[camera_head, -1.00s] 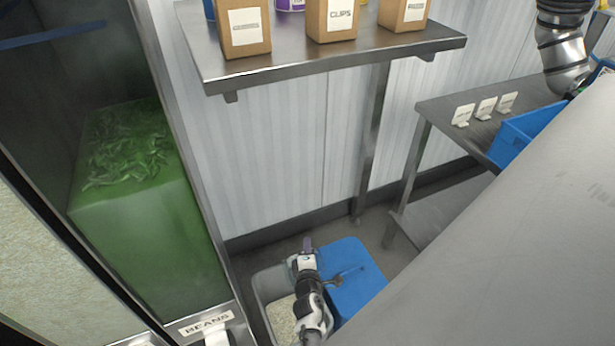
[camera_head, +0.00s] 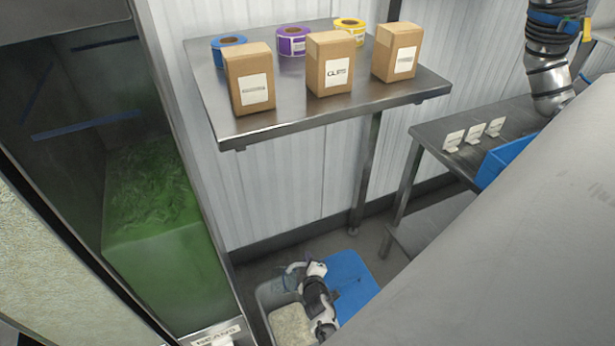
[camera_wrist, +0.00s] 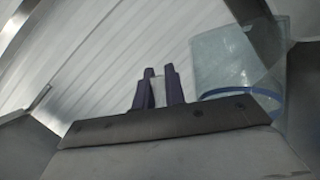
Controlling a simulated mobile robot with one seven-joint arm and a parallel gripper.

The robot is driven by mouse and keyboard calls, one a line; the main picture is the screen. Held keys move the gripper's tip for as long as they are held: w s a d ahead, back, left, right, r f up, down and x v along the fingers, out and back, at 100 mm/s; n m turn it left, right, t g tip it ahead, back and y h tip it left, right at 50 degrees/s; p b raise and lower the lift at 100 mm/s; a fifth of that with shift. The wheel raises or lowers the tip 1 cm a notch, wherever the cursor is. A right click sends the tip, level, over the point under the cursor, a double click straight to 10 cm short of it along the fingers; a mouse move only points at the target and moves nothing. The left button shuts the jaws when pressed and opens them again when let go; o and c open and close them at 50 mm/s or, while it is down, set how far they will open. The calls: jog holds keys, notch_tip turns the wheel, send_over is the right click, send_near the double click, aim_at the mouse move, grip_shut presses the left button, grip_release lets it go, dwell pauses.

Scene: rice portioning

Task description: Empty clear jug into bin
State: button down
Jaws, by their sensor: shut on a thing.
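The clear jug (camera_wrist: 225,60) shows to the right of my fingers in the wrist view, with a blue band around one end. My gripper (camera_wrist: 158,88) has its purple fingertips shut on a pale strip that looks like the jug's handle. In the head view my gripper (camera_head: 298,268) is low at the bottom, over the grey bin (camera_head: 264,302). The jug is faint there and partly hidden by my gripper. Pale rice-like grain shows inside the bin, and a blue lid or panel (camera_head: 352,278) lies to the right. I cannot tell whether the jug holds anything.
A steel shelf (camera_head: 300,108) with boxes and tape rolls hangs above the bin. A tall container of green beans (camera_head: 160,250) stands close on the left. A steel table (camera_head: 425,135) with small label cards and a blue crate (camera_head: 505,160) is at right.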

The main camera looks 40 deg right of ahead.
jog(key=r+m+y, duration=0.1)
jog(key=m+y, duration=0.1)
jog(key=m, duration=0.1)
jog(key=shift+d+r, duration=0.1)
jog(key=shift+r, duration=0.3)
jog(key=shift+m+y, duration=0.4)
jog(key=shift+y, duration=0.1)
jog(key=shift+s+r+m+t+y+b, duration=0.1)
jog(key=shift+r+m+t+y+b, duration=0.1)
jog(key=shift+r+m+y+b, duration=0.25)
jog(key=shift+s+r+m+t+y+b, duration=0.1)
jog(key=shift+r+m+t+y, duration=0.2)
jog(key=shift+m, duration=0.35)
jog(key=shift+w+m+y+b, duration=0.1)
jog(key=shift+m+y+b, duration=0.35)
jog(key=shift+m, duration=0.15)
jog(key=shift+r, duration=0.3)
jog(key=shift+w, duration=0.1)
